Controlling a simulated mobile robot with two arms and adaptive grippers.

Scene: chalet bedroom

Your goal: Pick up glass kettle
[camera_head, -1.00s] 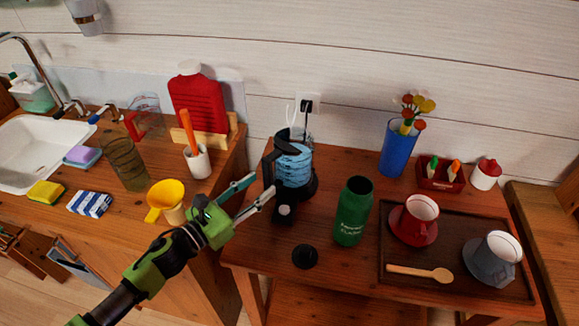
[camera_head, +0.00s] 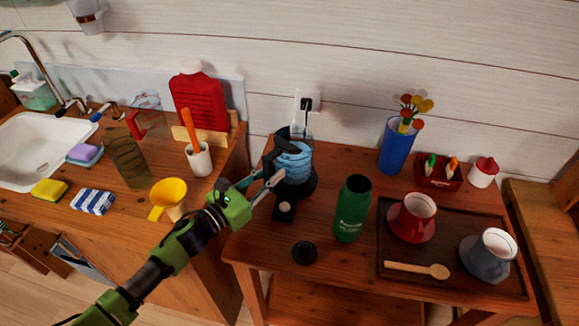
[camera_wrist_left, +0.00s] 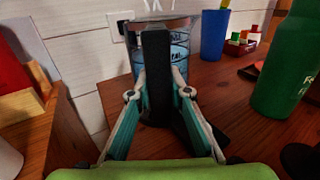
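The glass kettle (camera_head: 295,163), with blue-looking glass and black lid and handle, stands upright on its black base (camera_head: 303,187) at the left of the wooden table. My left gripper (camera_head: 270,176) reaches it from the left at handle height. In the left wrist view, the black handle (camera_wrist_left: 156,90) stands upright between the two fingers of my left gripper (camera_wrist_left: 158,72), with the kettle glass (camera_wrist_left: 179,52) behind it. The fingers are apart, one on each side of the handle; whether they touch it is unclear. My right gripper is in no view.
A green bottle (camera_head: 352,209) and a small black round item (camera_head: 305,252) stand right and front of the kettle. A tray (camera_head: 449,251) with two cups lies farther right. A blue cup (camera_head: 394,148) is behind. A yellow funnel-like item (camera_head: 169,196) stands on the left counter.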

